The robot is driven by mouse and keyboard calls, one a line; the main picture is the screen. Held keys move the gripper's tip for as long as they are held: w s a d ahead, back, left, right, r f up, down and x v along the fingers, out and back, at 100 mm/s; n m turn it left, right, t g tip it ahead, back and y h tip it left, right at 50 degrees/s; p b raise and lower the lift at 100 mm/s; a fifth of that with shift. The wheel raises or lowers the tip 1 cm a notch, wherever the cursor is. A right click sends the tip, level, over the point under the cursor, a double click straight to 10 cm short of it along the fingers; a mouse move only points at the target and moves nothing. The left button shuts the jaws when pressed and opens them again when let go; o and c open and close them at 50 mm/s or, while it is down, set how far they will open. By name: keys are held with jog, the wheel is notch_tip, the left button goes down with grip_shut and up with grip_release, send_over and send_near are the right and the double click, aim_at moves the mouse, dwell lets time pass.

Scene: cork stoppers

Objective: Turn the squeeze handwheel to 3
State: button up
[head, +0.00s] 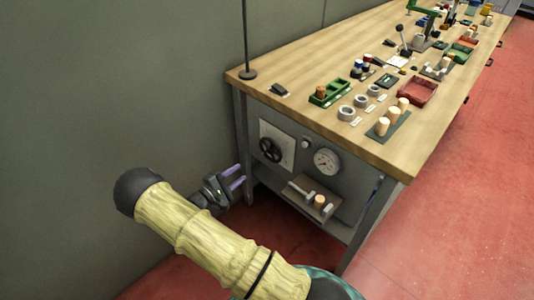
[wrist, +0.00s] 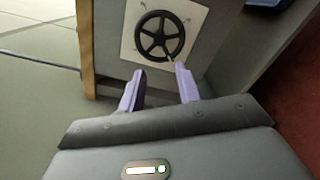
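The squeeze handwheel (head: 270,149) is a black spoked wheel on a pale square plate (head: 289,152) on the bench's front panel. In the wrist view the handwheel (wrist: 160,36) is at the top centre, face on, with marks on the plate around it too small to read. My gripper (head: 237,179) is left of and below the handwheel in the head view. In the wrist view its two lilac fingers (wrist: 158,80) are apart, with nothing between them. The fingertips point toward the lower part of the wheel; whether they touch it I cannot tell, but the head view shows a gap.
A round dial gauge (head: 326,161) is right of the handwheel, above a small shelf (head: 312,192) with a cork and a metal tool. The wooden benchtop (head: 310,75) holds trays, cups and corks. A bench leg stands close to my gripper. The red floor at right is clear.

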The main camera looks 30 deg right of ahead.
aim_at(268, 152)
jog(key=x, duration=1.5)
jog(key=shift+b, duration=0.4)
jog(key=c, duration=0.7)
